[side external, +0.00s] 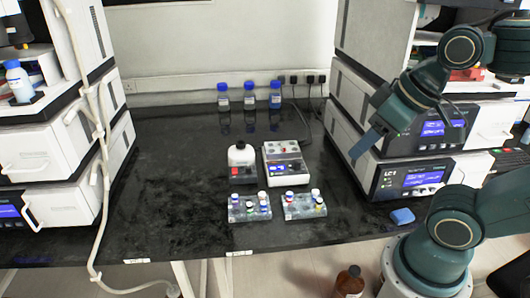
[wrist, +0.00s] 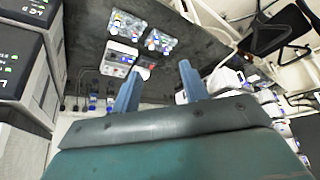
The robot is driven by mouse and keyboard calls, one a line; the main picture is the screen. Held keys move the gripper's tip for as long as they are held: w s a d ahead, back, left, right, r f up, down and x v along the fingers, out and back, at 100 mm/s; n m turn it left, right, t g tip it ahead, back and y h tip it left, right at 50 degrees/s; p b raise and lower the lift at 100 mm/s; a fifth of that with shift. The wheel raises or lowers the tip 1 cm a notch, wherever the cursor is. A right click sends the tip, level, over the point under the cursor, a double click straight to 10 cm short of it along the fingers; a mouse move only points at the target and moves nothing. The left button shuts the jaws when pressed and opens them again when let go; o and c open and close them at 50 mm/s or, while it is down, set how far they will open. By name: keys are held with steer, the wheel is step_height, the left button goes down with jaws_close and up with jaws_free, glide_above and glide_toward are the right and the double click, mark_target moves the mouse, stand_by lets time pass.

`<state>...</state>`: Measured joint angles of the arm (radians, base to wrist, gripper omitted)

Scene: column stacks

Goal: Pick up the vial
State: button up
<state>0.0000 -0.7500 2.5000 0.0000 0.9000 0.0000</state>
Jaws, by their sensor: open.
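Several small vials with blue, white and dark caps stand in two clear racks, the left rack (side external: 250,214) and the right rack (side external: 303,212), near the bench's front edge. Which vial is meant, I cannot tell. The racks also show at the top of the wrist view, one rack (wrist: 126,27) left of the other rack (wrist: 160,42). My gripper (side external: 362,148) is raised to the right of the racks, in front of the right instrument stack. In the wrist view my gripper (wrist: 160,70) has its fingers apart with nothing between them.
A white device (side external: 285,165) and a white bottle with a dark cap (side external: 241,162) stand just behind the racks. Three blue-capped bottles (side external: 249,96) stand at the wall. Instrument stacks flank the bench. The bench's left-middle (side external: 170,180) is clear.

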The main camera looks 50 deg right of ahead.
steer(key=shift+o, duration=0.2)
steer(key=w+d+r+m+g, duration=0.15)
steer(key=w+d+m, duration=0.35)
steer(key=w, duration=0.6)
steer(key=w+d+r+m+g, duration=0.15)
steer(key=w+d+m, duration=0.3)
steer(key=w, duration=0.65)
steer(key=w+d+f+m+g, duration=0.2)
steer(key=w+d+f+m, duration=0.6)
steer(key=w+d+f, duration=0.6)
steer(key=d+f, duration=0.2)
steer(key=d, duration=0.2)
steer(key=shift+f+g, duration=0.3)
steer(key=shift+d+f+m, duration=0.1)
steer(key=shift+m, duration=0.15)
glide_above(283, 145)
steer(key=shift+d+f, duration=0.1)
steer(key=shift+f, duration=4.1)
